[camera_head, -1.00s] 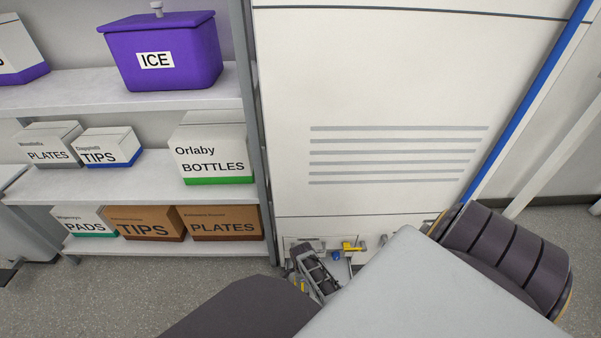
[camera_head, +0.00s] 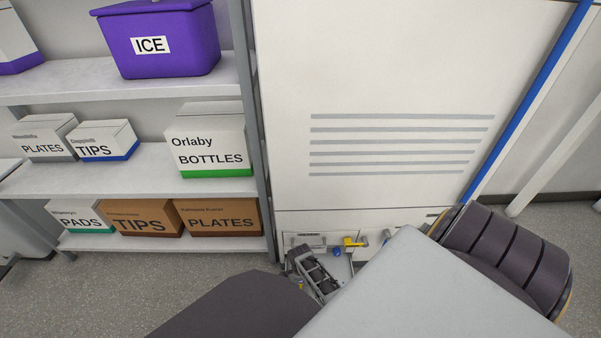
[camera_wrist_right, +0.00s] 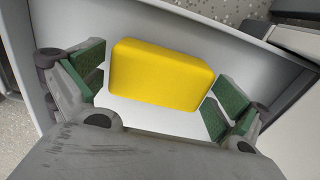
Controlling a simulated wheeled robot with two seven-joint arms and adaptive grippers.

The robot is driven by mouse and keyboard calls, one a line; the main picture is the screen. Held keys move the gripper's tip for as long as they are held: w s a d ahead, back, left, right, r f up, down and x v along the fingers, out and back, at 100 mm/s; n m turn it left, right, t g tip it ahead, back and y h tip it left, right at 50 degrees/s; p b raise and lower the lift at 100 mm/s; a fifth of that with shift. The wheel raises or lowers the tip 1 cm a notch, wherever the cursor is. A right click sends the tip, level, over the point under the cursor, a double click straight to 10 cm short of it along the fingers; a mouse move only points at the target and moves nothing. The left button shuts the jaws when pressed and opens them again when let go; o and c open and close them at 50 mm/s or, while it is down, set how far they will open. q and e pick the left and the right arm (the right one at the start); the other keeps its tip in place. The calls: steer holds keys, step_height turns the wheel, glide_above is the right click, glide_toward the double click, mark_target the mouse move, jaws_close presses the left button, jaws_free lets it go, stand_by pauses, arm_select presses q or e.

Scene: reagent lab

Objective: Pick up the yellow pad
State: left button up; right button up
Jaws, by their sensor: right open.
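In the right wrist view, the yellow pad (camera_wrist_right: 160,75) is a rounded block in a white open container (camera_wrist_right: 150,115). My right gripper (camera_wrist_right: 157,87) is open, with green-lined fingers on the left and right sides of the pad. A small gap shows at the left; the right finger is very close to the pad's edge, and I cannot tell if it touches. In the head view, a small yellow thing (camera_head: 353,243) shows low at the white cabinet; I cannot tell if it is the pad. My left gripper cannot be made out.
A tall white cabinet (camera_head: 390,80) stands ahead. Shelves at the left hold a purple ice box (camera_head: 165,55), a bottles box (camera_head: 210,145), a pads box (camera_head: 80,217) and other labelled boxes. A small blue thing (camera_head: 337,252) lies low at the cabinet. Grey floor (camera_head: 100,285) is clear at the left.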

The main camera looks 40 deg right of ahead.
steer(key=shift+f, duration=0.35)
arm_select(q)
steer(key=shift+s+f, duration=0.15)
steer(key=shift+f, duration=0.25)
steer(key=shift+s+f, duration=0.1)
steer(key=shift+s, duration=0.2)
arm_select(e)
steer(key=c, duration=0.7)
arm_select(q)
steer(key=shift+w+r, duration=0.4)
steer(key=shift+w, duration=0.2)
arm_select(e)
steer(key=shift+c, duration=0.4)
arm_select(q)
steer(key=shift+s, duration=0.15)
arm_select(e)
steer(key=shift+r, duration=0.1)
